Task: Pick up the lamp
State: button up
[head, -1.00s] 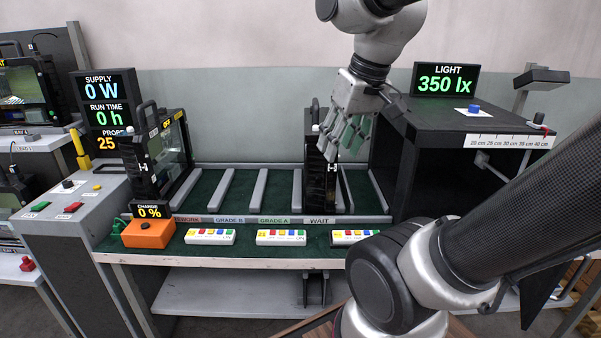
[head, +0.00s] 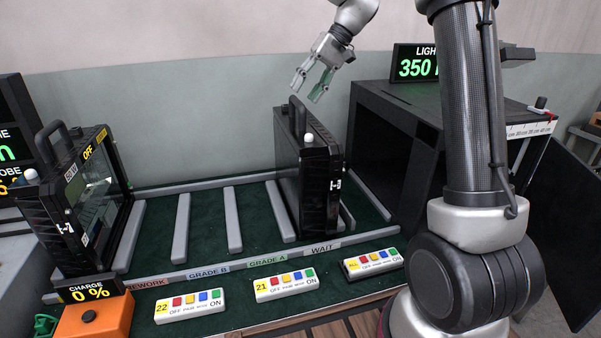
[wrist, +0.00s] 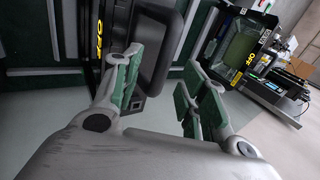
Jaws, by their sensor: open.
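A black floodlight lamp (head: 322,185) stands upright in the rack at the WAIT label, with a loop handle (head: 297,116) and a white knob on top. My gripper (head: 308,88) is open and empty, just above and behind that handle, with green-padded fingers pointing down. In the wrist view the fingers of my gripper (wrist: 163,75) are spread, and the dark handle (wrist: 160,48) shows between them, apart from the pads as far as I can tell. A second lamp (head: 85,200), marked OFF, stands at the left end of the rack.
Grey rails (head: 233,220) divide the green rack, and the middle slots are empty. Several button remotes (head: 286,285) lie along the front edge. An orange charge box (head: 95,318) sits front left. A dark open box (head: 395,140) with a light display (head: 415,66) stands right of the lamp.

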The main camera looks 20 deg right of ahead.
aim_at(296, 98)
jog(key=shift+x, duration=2.55)
jog(key=shift+a, duration=0.1)
grip_shut()
jog(key=shift+r, duration=0.2)
